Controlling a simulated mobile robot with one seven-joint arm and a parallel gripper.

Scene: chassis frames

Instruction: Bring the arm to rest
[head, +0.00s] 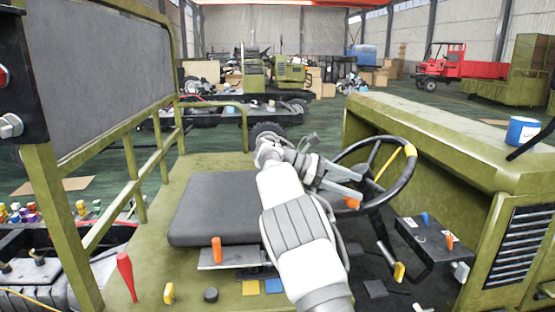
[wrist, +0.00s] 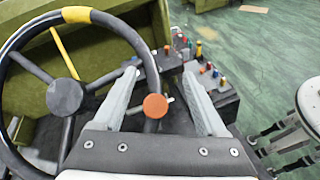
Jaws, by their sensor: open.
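My arm reaches up from the bottom middle of the head view and bends over the dark seat. My gripper (head: 352,181) points right, close to the steering wheel (head: 408,178). In the wrist view the two fingers of my gripper (wrist: 160,72) are apart. A round orange knob (wrist: 155,105) on a dark stalk shows between them, touching neither finger in the picture. Its depth is hard to tell. The steering wheel (wrist: 62,97), black with a yellow patch on its rim, fills the left of the wrist view.
The dark seat (head: 205,215) lies left of my arm, with an orange-handled lever (head: 216,250) before it. A green railing (head: 130,165) stands at left, the green hood (head: 440,140) at right. A blue can (head: 522,131) stands on the hood.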

